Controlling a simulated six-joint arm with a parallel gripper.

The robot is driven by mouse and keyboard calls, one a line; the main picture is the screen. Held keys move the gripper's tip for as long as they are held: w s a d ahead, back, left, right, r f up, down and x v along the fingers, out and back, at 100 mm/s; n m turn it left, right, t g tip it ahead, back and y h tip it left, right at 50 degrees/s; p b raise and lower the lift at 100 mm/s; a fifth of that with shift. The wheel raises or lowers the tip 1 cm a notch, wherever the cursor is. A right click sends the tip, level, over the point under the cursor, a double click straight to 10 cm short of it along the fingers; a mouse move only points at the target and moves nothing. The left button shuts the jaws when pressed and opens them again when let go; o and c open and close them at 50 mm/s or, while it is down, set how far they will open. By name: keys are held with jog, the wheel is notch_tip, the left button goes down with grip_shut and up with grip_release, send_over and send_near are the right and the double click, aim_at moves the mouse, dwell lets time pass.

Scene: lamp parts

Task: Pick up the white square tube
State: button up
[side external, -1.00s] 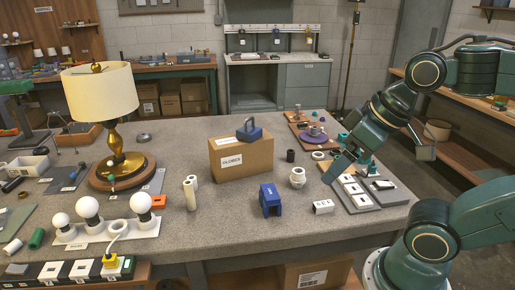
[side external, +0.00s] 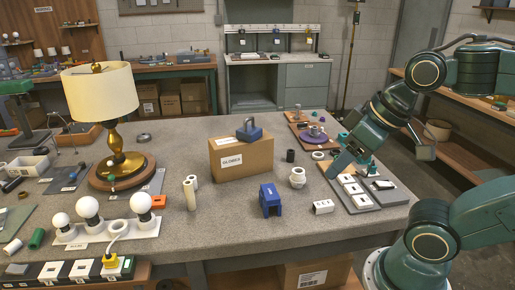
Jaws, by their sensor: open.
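A small white square-edged piece (side external: 323,206) with dark marks on its front lies on the grey bench, right of a blue bracket-like block (side external: 270,200). It looks like the white square tube, though its hollow is hard to make out. My gripper (side external: 345,163) is open, above and behind the piece and a little to its right. It is apart from the piece, beside the grey tray of white plates (side external: 390,197). Its jaws are seen at an angle, and nothing shows held between them.
A white round socket (side external: 297,178) and a dark ring (side external: 290,155) stand left of my gripper. A cardboard box (side external: 241,158) stands mid-bench. White cylinders (side external: 190,194) stand farther left, near a brass lamp (side external: 116,140). The bench front around the white piece is clear.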

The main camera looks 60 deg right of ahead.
jog(key=shift+w, duration=0.1)
jog(key=m+g+y, duration=0.1)
jog(key=m+g, duration=0.3)
jog(key=m, duration=2.2)
send_over(324, 203)
jog(key=shift+s+d+f, duration=0.1)
jog(key=shift+f, duration=3.6)
jog(key=shift+s+d+f, duration=0.15)
jog(key=shift+f, duration=3.5)
jog(key=shift+s+d+f, duration=0.1)
jog(key=shift+f, duration=3.6)
jog(key=shift+f, duration=0.15)
jog(key=shift+w+a+f, duration=0.15)
jog(key=shift+f, duration=1.05)
jog(key=shift+w+a+f, duration=0.1)
jog(key=shift+w+f, duration=0.05)
jog(key=shift+f, duration=1.05)
jog(key=c, duration=1.1)
